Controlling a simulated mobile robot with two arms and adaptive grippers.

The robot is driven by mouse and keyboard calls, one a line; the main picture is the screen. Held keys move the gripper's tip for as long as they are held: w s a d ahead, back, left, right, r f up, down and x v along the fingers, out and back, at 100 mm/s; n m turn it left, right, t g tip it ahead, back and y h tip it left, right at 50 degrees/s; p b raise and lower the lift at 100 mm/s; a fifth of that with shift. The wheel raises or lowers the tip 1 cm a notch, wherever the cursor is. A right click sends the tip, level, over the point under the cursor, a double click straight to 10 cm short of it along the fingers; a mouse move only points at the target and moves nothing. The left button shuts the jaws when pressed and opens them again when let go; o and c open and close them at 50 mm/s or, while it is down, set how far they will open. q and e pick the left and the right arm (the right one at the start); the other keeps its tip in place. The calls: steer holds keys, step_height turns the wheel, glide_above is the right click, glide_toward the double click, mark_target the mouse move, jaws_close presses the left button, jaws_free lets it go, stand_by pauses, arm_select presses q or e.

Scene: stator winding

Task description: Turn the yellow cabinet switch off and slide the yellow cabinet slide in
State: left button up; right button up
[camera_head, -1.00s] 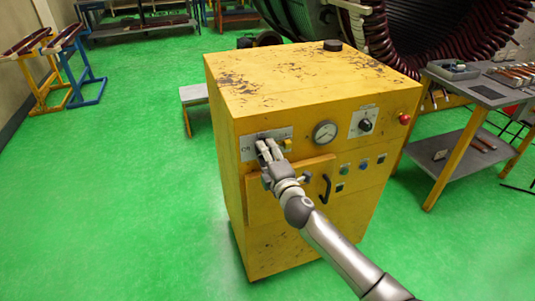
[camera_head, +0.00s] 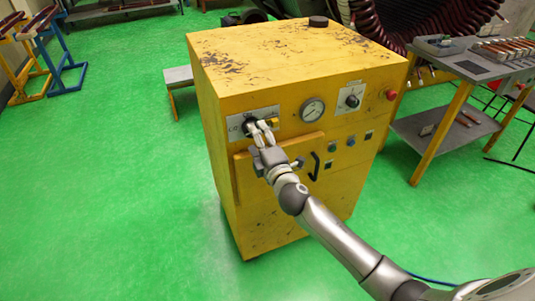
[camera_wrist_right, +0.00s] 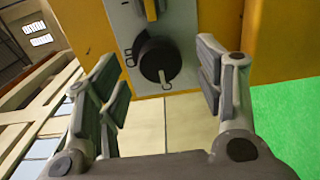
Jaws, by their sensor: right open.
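The worn yellow cabinet (camera_head: 225,160) stands in the middle of the head view. On its front, a grey plate (camera_head: 235,133) carries a dark round switch, partly hidden by my fingers there. In the right wrist view the switch (camera_wrist_right: 152,52) is a black knob with a light pointer towards the bottom of the picture. My right gripper (camera_head: 262,127) is open at the plate, with fingers on either side of the knob (camera_wrist_right: 155,68); contact cannot be told. A yellow panel, probably the slide (camera_head: 300,143), stands out from the front below, with a black handle (camera_head: 314,167). My left gripper is out of view.
A gauge (camera_head: 312,110), a dial (camera_head: 352,99), a red button (camera_head: 391,95) and several small buttons share the cabinet front. A grey-topped table (camera_head: 473,67) stands at the right. Green floor (camera_head: 120,190) is clear at the left.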

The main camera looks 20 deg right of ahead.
steer(key=s, duration=0.9)
steer(key=shift+d, duration=0.15)
